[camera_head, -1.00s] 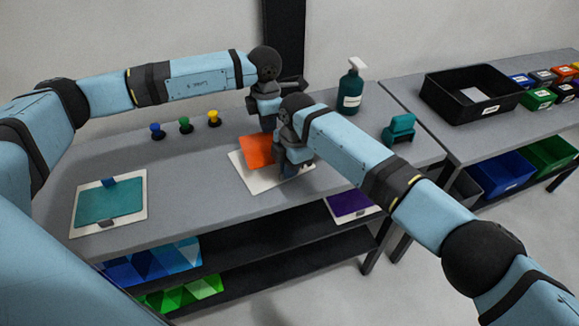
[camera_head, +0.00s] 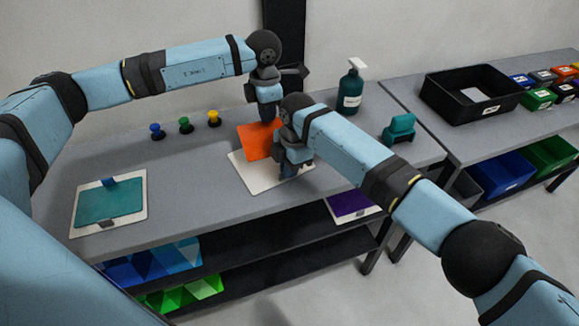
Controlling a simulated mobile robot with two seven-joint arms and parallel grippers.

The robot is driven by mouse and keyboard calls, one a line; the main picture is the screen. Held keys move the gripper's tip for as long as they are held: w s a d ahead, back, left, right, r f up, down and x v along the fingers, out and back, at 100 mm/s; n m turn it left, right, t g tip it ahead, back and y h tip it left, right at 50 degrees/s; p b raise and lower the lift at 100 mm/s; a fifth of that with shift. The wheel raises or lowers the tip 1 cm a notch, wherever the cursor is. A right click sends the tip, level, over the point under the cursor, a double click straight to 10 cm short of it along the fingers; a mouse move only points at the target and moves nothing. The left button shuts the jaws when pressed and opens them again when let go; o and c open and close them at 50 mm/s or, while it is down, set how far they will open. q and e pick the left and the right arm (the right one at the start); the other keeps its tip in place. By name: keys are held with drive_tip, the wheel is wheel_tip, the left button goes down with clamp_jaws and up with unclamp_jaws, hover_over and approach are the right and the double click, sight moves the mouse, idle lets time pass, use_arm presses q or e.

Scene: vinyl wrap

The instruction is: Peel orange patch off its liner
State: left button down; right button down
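The orange patch (camera_head: 256,142) shows above the far part of its white liner (camera_head: 251,176), which lies on the grey table. The patch's far edge reaches past the liner's far edge and looks raised. My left gripper (camera_head: 267,116) is at the patch's far right edge; its fingertips are small and partly hidden, so its grip is unclear. My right gripper (camera_head: 288,171) is low over the right part of the liner, beside the patch. Its fingers are too small and dark to show whether they are shut. My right wrist hides the patch's right side.
A teal patch on a white liner (camera_head: 139,211) lies at the left. Blue (camera_head: 156,131), green (camera_head: 185,124) and yellow (camera_head: 213,118) knobs stand behind. A spray bottle (camera_head: 351,88) and teal tool (camera_head: 399,130) stand right. A black bin (camera_head: 448,99) is on the neighbouring table.

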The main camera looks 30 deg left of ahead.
drive_tip(key=c, duration=1.2)
unclamp_jaws()
drive_tip(key=shift+f, duration=0.1)
drive_tip(key=shift+c, duration=0.2)
wheel_tip(320, 180, up, 12)
drive_tip(key=w, duration=0.1)
drive_tip(key=shift+w+d, duration=0.2)
drive_tip(key=shift+d, duration=0.2)
